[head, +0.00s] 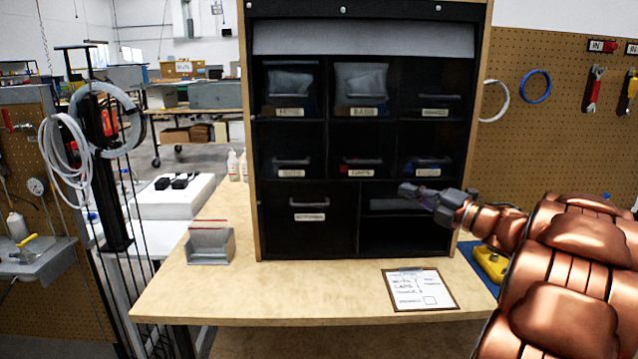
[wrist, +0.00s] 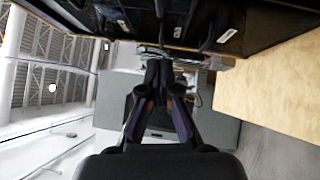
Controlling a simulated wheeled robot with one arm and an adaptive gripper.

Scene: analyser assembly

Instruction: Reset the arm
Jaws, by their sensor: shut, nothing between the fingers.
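My copper-coloured arm reaches in from the right in the head view. My gripper (head: 408,191) is in front of the lower right part of the black cabinet (head: 308,240). In the wrist view my gripper (wrist: 158,68) shows its two dark fingers brought together at the tips, with nothing between them. The cabinet front with its drawer handles (wrist: 205,28) runs along the top of the wrist view. I cannot tell whether the fingers touch the cabinet.
The cabinet stands on a wooden table (head: 300,285). A small holder (head: 210,246) stands at the table's left and a framed checklist card (head: 420,289) lies at the front right. A yellow device (head: 490,262) sits beside the arm. The table's front middle is clear.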

